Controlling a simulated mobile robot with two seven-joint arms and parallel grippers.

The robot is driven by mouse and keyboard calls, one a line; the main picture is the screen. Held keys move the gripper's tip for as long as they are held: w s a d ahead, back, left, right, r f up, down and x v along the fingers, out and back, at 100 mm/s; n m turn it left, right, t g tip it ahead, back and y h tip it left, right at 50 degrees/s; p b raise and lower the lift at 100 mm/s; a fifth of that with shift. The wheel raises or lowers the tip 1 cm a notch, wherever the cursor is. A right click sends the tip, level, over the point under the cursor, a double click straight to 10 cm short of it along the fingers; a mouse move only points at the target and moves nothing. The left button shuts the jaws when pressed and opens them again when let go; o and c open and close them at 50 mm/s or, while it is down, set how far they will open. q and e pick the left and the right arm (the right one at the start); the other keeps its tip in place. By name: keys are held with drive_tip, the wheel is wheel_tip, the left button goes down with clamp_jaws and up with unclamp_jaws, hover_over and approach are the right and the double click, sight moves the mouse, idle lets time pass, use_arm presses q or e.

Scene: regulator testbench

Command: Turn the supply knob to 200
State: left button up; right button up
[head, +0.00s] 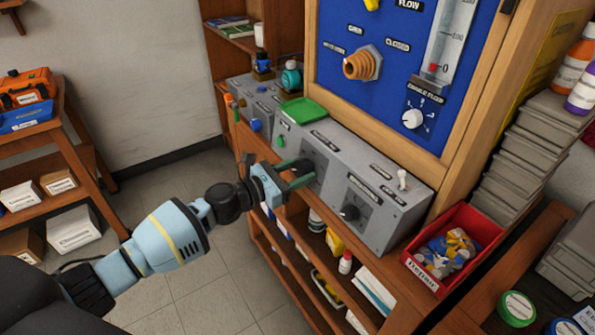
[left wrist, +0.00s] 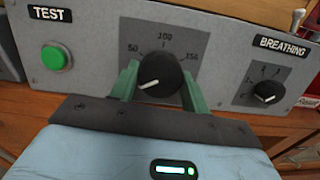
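The supply knob (left wrist: 160,75) is round and black with a white pointer line. In the left wrist view the pointer aims to the lower left, below the 50 mark. The dial shows 50, 100 and 150; the area past 150 is partly hidden by a finger. My left gripper (left wrist: 160,82) has its green fingers on either side of the knob, very close to it; I cannot tell whether they press on it. In the head view my left gripper (head: 293,174) reaches the grey console (head: 390,224) and largely hides the knob. My right gripper is not in view.
Right of the knob are the breathing knob (left wrist: 266,93) and a toggle switch (head: 402,179); left is a green test button (left wrist: 54,58). A red bin (head: 468,225) stands right of the console. A blue panel (head: 400,60) rises behind.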

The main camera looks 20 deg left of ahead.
use_arm(q)
drive_tip(key=c, duration=0.4)
